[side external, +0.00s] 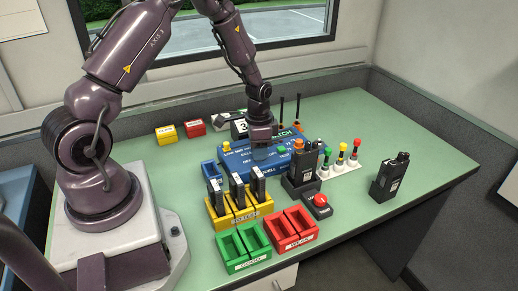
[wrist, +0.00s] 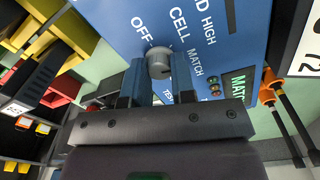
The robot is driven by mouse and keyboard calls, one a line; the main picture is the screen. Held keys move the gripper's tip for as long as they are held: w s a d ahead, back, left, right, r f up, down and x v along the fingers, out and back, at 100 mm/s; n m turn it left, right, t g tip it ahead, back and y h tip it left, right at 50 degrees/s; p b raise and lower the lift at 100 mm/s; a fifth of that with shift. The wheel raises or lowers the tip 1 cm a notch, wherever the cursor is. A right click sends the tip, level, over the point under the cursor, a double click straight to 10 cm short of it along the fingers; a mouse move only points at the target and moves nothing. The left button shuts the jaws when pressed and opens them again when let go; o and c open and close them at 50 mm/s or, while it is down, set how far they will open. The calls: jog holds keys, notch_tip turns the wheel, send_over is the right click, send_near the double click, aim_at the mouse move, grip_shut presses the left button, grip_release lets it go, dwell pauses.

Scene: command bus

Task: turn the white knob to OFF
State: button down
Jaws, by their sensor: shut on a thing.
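The white knob (wrist: 158,62) sits on the blue panel (wrist: 110,18) in the wrist view, among the printed words OFF, CELL and HIGH. OFF is printed just above and left of the knob. My gripper (wrist: 159,76) is shut on the knob, one finger on each side. The knob's pointer mark is not clear, so I cannot tell its setting. In the side view my gripper (side external: 261,150) reaches down to the blue panel (side external: 232,150) and hides the knob.
A yellow tray (side external: 236,215) holding black upright units, a green tray (side external: 240,258) and a red tray (side external: 290,240) stand in front. A black radio (side external: 304,165), a red button (side external: 318,201) and another radio (side external: 389,178) stand right. The desk's far right is clear.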

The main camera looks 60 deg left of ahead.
jog(key=n, duration=0.5)
jog(key=shift+d+r+n, duration=0.1)
jog(key=shift+n, duration=0.2)
jog(key=n, duration=1.3)
jog(key=shift+n, duration=0.4)
jog(key=c, duration=0.9)
grip_release()
jog(key=shift+c, duration=0.2)
notch_tip(320, 180, up, 13)
jog(key=shift+s, duration=0.15)
